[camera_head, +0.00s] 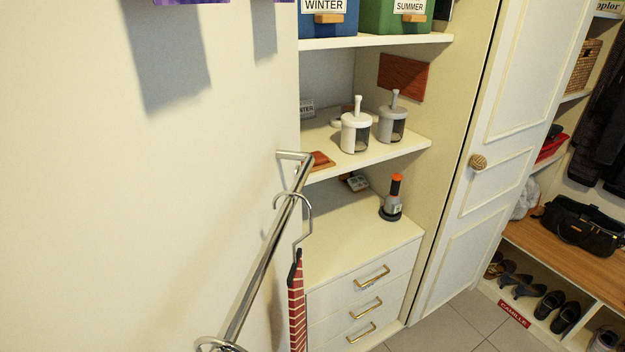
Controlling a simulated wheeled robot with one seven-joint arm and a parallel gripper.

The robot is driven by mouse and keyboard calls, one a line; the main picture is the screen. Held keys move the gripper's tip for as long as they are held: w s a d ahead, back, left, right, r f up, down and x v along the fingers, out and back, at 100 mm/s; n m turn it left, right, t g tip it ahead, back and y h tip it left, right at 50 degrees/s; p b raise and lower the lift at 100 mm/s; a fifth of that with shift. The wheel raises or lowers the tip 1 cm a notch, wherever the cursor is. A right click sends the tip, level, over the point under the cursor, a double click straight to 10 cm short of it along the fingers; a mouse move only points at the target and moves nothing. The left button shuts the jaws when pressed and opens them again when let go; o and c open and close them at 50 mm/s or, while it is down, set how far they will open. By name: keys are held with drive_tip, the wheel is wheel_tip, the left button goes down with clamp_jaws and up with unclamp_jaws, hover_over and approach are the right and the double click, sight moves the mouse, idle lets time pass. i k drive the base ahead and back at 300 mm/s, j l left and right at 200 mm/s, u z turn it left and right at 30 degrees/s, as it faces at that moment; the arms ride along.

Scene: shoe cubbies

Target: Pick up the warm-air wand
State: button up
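No thing in view is plainly a warm-air wand. The closest in shape is a small upright grey device with a dark neck and an orange top (393,199), standing on a round dark base on top of the drawer unit (345,250), near its right side. Its details are too small to tell for sure. On the shelf above stand a white canister-like thing with an upright handle (356,132) and a similar grey one (392,122). My gripper is not in view.
A chrome rail (262,260) with a hanger (303,215) and red striped cloth (297,300) juts in front of the drawer unit's left side. A shelf (385,150) overhangs the drawer top. A white door (500,140) stands at right. A small item (354,182) lies behind.

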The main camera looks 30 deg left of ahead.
sight(393, 205)
drive_tip(key=i+l+u, duration=0.55)
drive_tip(key=l+u, duration=0.25)
drive_tip(key=l, duration=0.25)
drive_tip(key=i+l+u, duration=0.15)
drive_tip(key=l+u, duration=0.15)
drive_tip(key=l, duration=0.15)
drive_tip(key=z, duration=1.8)
drive_tip(key=u, duration=1.8)
drive_tip(key=i+l+u, duration=0.35)
drive_tip(key=i+l, duration=0.8)
